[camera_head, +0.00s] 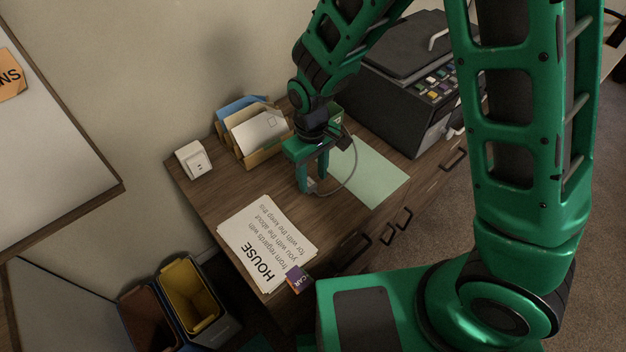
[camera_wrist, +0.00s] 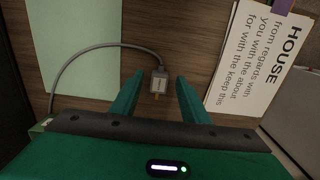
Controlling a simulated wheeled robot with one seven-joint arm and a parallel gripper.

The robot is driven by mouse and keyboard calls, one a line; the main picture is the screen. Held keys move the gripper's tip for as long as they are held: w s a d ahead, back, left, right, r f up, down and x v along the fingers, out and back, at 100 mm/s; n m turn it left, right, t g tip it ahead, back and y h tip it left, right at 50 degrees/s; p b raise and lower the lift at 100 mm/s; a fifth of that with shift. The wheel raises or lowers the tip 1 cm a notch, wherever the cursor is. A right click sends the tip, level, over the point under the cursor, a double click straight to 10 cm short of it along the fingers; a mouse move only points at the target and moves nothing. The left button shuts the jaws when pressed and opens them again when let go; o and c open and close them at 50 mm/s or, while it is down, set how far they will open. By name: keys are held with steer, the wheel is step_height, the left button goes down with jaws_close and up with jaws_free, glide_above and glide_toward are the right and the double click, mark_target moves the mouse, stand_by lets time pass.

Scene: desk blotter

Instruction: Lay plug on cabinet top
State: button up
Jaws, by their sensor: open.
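The plug (camera_wrist: 159,82) is a small grey block with brass prongs and a grey cord (camera_wrist: 75,58). In the wrist view it lies on the wooden cabinet top (camera_wrist: 185,30), between the fingers of my gripper (camera_wrist: 157,88). The fingers are apart on either side of it, with a gap visible on both sides. In the head view my gripper (camera_head: 313,186) points down over the cabinet top (camera_head: 205,205), and the cord (camera_head: 352,168) curves out to its right. The plug is mostly hidden by the fingers there.
A pale green sheet (camera_head: 372,175) lies right of my gripper, and printed papers (camera_head: 262,240) lie at the front left. A white socket box (camera_head: 193,160), a letter holder (camera_head: 262,150) and a dark printer (camera_head: 400,100) stand behind. Bare wood lies left of my gripper.

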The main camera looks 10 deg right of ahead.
mark_target(312, 184)
step_height(312, 184, up, 9)
stand_by(0.3)
steer(key=shift+w, duration=0.1)
steer(key=s+d+r+m, duration=0.2)
steer(key=d+r+m, duration=0.15)
steer(key=d, duration=0.85)
steer(key=s+d+r+m, duration=0.3)
steer(key=d+r, duration=0.2)
steer(key=d, duration=0.6)
steer(key=s+d+r+m, duration=0.3)
steer(key=s+d+m, duration=0.3)
steer(key=s+d, duration=0.5)
steer(key=s, duration=0.4)
steer(key=shift+d+m, duration=0.35)
